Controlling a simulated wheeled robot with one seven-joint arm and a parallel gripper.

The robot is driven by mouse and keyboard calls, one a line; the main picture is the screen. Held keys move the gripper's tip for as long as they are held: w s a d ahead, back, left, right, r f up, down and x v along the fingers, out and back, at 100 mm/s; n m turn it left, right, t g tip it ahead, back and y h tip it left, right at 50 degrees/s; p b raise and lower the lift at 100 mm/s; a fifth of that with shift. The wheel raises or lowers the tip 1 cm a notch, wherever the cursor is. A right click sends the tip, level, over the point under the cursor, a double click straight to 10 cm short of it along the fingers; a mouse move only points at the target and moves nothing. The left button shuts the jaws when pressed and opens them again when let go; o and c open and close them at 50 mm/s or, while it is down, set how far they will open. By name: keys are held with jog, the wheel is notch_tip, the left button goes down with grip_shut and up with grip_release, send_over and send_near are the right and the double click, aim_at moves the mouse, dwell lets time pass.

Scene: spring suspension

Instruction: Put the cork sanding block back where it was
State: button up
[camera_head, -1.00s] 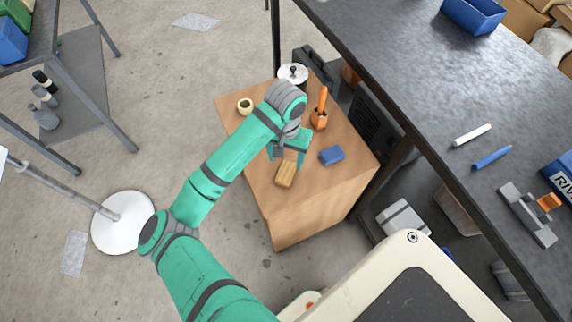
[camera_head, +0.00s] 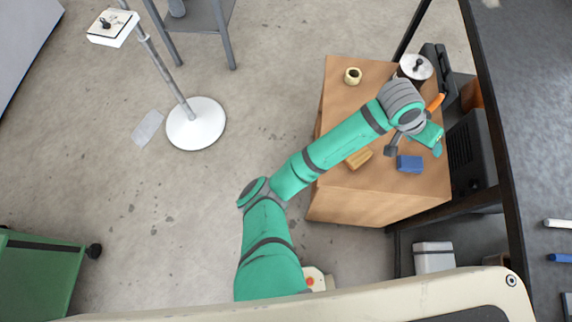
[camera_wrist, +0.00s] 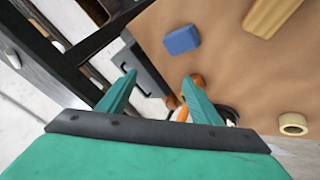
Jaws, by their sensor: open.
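The cork sanding block, a tan block (camera_head: 359,158), lies on the top of a wooden cabinet (camera_head: 385,190), near its left front. It also shows at the top right of the wrist view (camera_wrist: 270,14). My gripper (camera_head: 434,142) is to the right of the block, over the cabinet's right side, apart from it. In the wrist view my gripper's two teal fingers (camera_wrist: 159,76) are spread, with nothing held between them. My forearm passes close above the block in the head view and may cover part of it.
A blue block (camera_head: 410,164) lies right of the cork block. A pale yellow ring (camera_head: 353,76), a lidded pot (camera_head: 416,67) and an orange object (camera_head: 436,102) stand farther back. A dark workbench (camera_head: 535,130) rises on the right. A stand with a round white base (camera_head: 196,124) is on the left.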

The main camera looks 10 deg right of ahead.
jog(key=d+r+n+t+h, duration=0.2)
jog(key=d+r+h, duration=0.1)
jog(key=d+h, duration=0.1)
jog(key=w+a+f+n+t, duration=0.2)
jog(key=w+a+n+t, duration=0.2)
jog(key=a+n+t, duration=0.5)
jog(key=s+a+f+n+t+y, duration=0.2)
jog(key=s+a+f+y, duration=0.15)
jog(key=a, duration=0.65)
jog(key=s+a+f+n+t+y, duration=0.1)
jog(key=s+a+f+t+y, duration=0.2)
jog(key=a, duration=0.7)
jog(key=s+a+r+m+y, duration=0.1)
jog(key=s+a+m+y, duration=0.2)
jog(key=s+a, duration=1.2)
jog(key=shift+s+a+r+y, duration=0.3)
jog(key=shift+a+r+y, duration=0.1)
jog(key=shift+a+y, duration=0.35)
jog(key=shift+d, duration=0.1)
jog(key=shift+s, duration=0.1)
